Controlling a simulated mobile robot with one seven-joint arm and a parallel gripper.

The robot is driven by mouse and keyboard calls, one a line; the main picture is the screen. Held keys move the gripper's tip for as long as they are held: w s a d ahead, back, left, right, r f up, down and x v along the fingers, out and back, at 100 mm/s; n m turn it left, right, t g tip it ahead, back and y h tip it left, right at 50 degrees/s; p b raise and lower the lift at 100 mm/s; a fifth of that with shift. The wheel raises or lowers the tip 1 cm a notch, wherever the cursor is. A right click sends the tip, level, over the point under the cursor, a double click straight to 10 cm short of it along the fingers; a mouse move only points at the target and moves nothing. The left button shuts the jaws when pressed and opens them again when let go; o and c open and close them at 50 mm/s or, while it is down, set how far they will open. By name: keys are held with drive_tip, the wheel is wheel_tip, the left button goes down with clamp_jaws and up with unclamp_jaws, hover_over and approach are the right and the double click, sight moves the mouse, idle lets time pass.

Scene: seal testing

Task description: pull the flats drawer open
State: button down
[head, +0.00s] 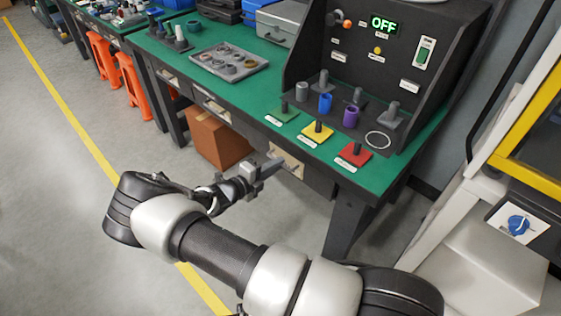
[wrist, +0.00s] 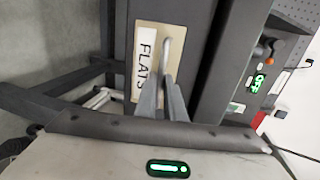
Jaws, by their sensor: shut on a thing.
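The flats drawer (head: 292,164) has a beige front under the green bench top, and it looks flush with the bench. In the wrist view its front (wrist: 182,34) carries a white label (wrist: 146,58) reading FLATS, partly hidden by a finger. A grey bar handle (wrist: 167,46) stands on that front. My gripper (head: 275,164) reaches the drawer from the left in the head view. In the wrist view my gripper's fingers (wrist: 167,88) are shut on the handle and hide its lower part.
The green workbench (head: 228,116) has more drawers (head: 213,106) to the left. A cardboard box (head: 216,138) stands on the floor below. A black test panel (head: 385,50) reading OFF stands on the bench. Open floor (head: 75,190) lies left of my arm.

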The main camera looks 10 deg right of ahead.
drive_tip(key=f+b+v, duration=0.1)
drive_tip(key=f+v, duration=0.1)
drive_tip(key=v, duration=1.1)
drive_tip(key=a+f+b+v, duration=0.1)
drive_tip(key=f+v, duration=0.2)
drive_tip(key=v, duration=1)
drive_tip(key=shift+s+f, duration=0.15)
drive_tip(key=shift+s, duration=0.2)
drive_tip(key=c, duration=1.9)
unclamp_jaws()
drive_tip(key=shift+o, duration=0.2)
drive_tip(key=v, duration=1.7)
drive_tip(key=shift+a, duration=0.1)
